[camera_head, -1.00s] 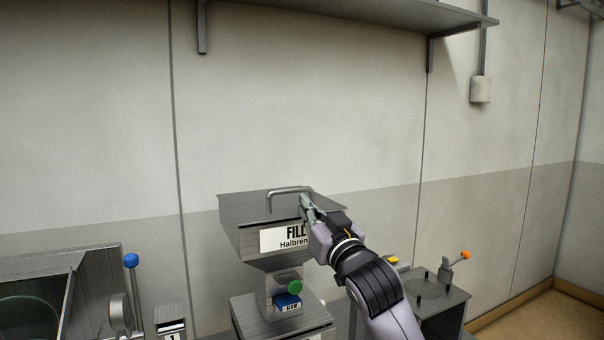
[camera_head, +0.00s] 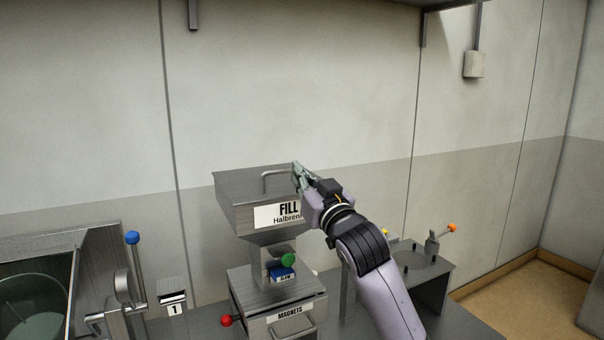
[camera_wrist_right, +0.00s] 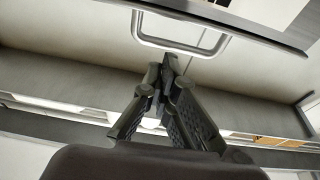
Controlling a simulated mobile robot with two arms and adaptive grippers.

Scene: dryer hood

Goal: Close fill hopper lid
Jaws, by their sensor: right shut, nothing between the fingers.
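The fill hopper (camera_head: 247,217) is a grey metal funnel with a white "FILL" label. Its lid (camera_head: 238,183) lies about flat across the hopper's top, with a bent bar handle (camera_head: 265,182) on it. My right gripper (camera_head: 297,174) is at the right end of the handle, partly hiding that end and the lid's right side. In the right wrist view, the shut, empty fingers (camera_wrist_right: 170,62) point at the handle (camera_wrist_right: 143,38), close to its crossbar. Whether they touch it is unclear. My left gripper is not in view.
Below the hopper are a green knob (camera_head: 288,260) and a "MAGNETS" drawer (camera_head: 290,317) with a red-ball lever (camera_head: 226,321). A blue-ball lever (camera_head: 132,238) stands left. A small stand with an orange-tipped lever (camera_head: 452,227) is right.

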